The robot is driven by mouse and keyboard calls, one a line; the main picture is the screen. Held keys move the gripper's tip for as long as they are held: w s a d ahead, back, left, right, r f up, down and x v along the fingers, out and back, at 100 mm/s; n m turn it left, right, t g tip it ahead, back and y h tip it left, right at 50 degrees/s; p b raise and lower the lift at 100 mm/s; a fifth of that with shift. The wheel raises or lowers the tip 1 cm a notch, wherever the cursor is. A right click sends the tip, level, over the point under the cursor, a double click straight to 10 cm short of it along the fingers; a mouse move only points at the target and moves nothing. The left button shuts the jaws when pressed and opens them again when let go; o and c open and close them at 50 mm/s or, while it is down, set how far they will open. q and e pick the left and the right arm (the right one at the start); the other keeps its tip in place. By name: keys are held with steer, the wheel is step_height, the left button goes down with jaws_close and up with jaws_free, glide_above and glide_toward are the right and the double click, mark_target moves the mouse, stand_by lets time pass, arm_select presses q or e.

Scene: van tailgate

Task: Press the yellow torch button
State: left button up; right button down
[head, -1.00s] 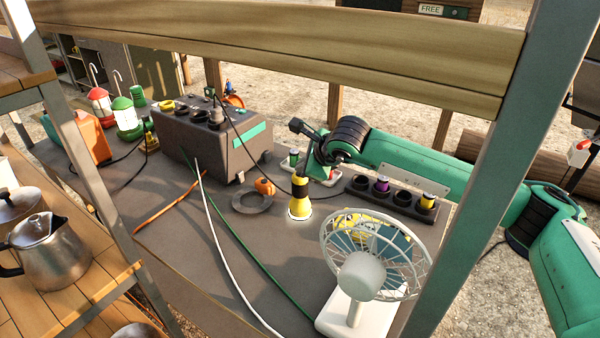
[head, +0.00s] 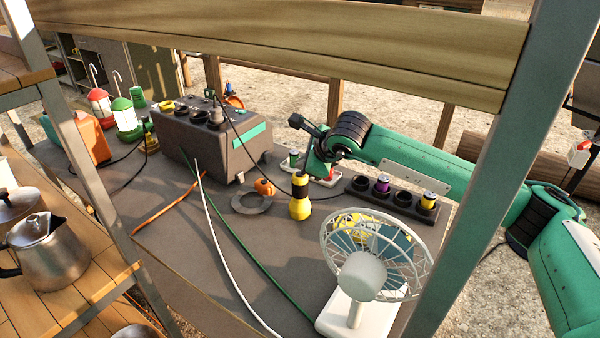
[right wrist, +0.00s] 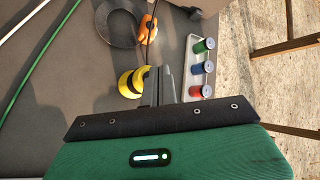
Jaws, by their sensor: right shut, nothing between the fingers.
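The yellow torch (head: 300,207) stands upright on the grey tailgate table (head: 200,258), with a dark band and dark top. It also shows in the right wrist view (right wrist: 128,84). Its button cannot be made out. My right gripper (head: 305,172) is shut and empty, close to the torch's top; in the right wrist view its fingers (right wrist: 158,74) are right beside the torch. Whether they touch it I cannot tell. No glow shows at the torch's base. My left gripper is not in view.
A white fan (head: 362,277) stands in front right of the torch. A black holder with round sockets (head: 402,199) is to the right. A tray of coloured cylinders (right wrist: 202,68), a grey ring (head: 247,208) and a dark power box (head: 215,148) are near. Cables cross the table's front.

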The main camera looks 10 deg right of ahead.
steer(key=shift+r, duration=0.1)
step_height(320, 180, up, 6)
steer(key=shift+f+p, duration=0.1)
steer(key=shift+p, duration=0.55)
